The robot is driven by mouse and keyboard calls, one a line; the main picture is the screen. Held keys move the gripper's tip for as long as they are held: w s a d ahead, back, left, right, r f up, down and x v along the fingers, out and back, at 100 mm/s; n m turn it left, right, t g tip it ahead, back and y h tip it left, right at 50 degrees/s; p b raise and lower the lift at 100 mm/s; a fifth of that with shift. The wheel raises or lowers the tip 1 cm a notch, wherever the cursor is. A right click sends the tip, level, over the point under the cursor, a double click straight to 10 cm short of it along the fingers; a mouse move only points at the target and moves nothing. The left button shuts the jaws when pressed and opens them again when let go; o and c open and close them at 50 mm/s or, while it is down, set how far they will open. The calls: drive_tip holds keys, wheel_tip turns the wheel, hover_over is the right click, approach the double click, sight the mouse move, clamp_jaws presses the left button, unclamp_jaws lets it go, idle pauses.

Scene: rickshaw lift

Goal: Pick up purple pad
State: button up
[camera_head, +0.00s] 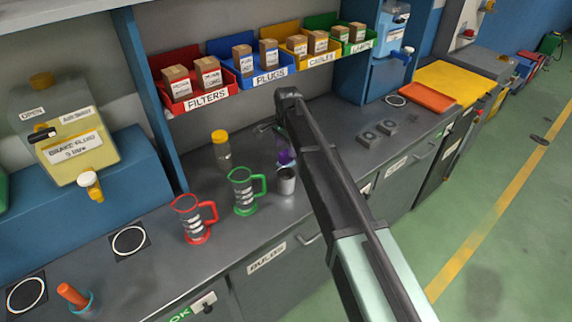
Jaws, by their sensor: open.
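A small purple thing (285,157), which looks like the purple pad, shows at the back of the grey workbench (330,120), just left of my arm. It is small and partly hidden, so its shape and what it rests on are unclear. My gripper (266,128) is at the far end of my arm, just above and to the left of the purple thing in the picture. Its dark fingers are open and appear empty. I cannot tell how far above the bench they are.
A grey cup (286,182) stands just in front of the purple thing. A green-handled jug (244,190), a red-handled jug (194,218) and a yellow-capped bottle (222,150) stand to the left. Two dark blocks (378,132) lie to the right. Labelled bins (205,98) hang above.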

sight(286, 151)
drive_tip(key=f+b, duration=0.5)
drive_tip(key=shift+a+f, duration=0.2)
drive_tip(key=shift+r, duration=0.25)
drive_tip(key=shift+p, duration=0.3)
drive_tip(key=c, duration=1.1)
drive_tip(key=shift+r, duration=0.1)
wheel_tip(286, 151, up, 28)
drive_tip(key=p, duration=2.8)
